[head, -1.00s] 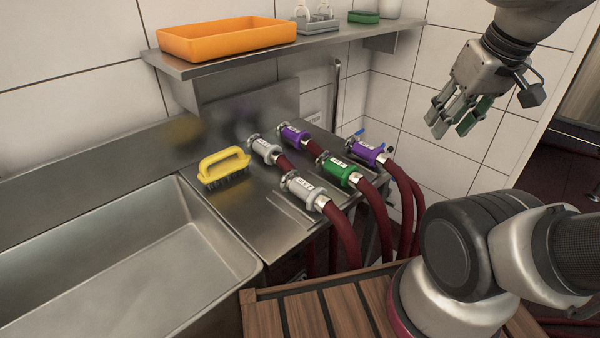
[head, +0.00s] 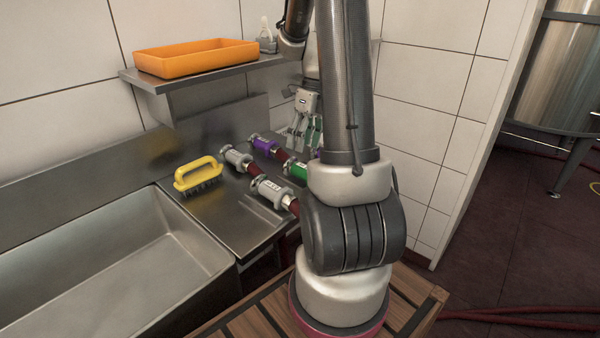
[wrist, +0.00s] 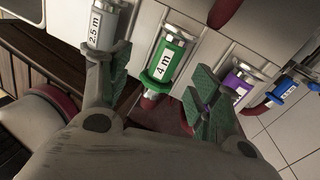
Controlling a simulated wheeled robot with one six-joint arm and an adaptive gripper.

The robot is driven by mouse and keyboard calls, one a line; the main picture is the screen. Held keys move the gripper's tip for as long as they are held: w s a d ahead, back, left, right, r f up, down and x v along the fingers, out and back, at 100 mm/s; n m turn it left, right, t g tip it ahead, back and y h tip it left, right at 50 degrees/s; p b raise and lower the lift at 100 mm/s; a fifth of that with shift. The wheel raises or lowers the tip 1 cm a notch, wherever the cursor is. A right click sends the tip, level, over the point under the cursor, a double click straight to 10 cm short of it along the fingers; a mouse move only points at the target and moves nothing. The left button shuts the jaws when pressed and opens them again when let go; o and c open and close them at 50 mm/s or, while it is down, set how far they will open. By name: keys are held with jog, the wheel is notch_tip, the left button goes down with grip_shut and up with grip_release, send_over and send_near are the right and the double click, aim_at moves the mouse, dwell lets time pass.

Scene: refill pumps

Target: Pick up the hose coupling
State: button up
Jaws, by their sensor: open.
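Several hose couplings with coloured sleeves lie on the steel drainboard. In the head view I see a grey one (head: 237,158), a purple one (head: 264,145), another grey one (head: 271,192) and a green one (head: 295,169), partly hidden by my arm. My gripper (head: 305,138) is open and empty above the far right couplings. In the wrist view, the green coupling (wrist: 166,64) labelled "4 m" lies between and beyond my open fingers (wrist: 160,92). A grey coupling (wrist: 101,26) labelled "2.5 m" is behind the left finger. A purple coupling (wrist: 240,80) is beside the right finger.
A yellow-handled brush (head: 198,176) stands left of the couplings, by the sink (head: 130,262). An orange tray (head: 195,57) sits on the shelf (head: 205,75) above. Red hoses run from the couplings. Wall tiles are close behind.

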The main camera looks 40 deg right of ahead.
aim_at(302, 165)
jog(key=shift+m, duration=0.6)
jog(key=x, duration=0.3)
jog(key=d+x, duration=0.1)
jog(key=x, duration=0.4)
jog(key=shift+w+d+f, duration=0.1)
jog(key=shift+f, duration=0.35)
grip_shut()
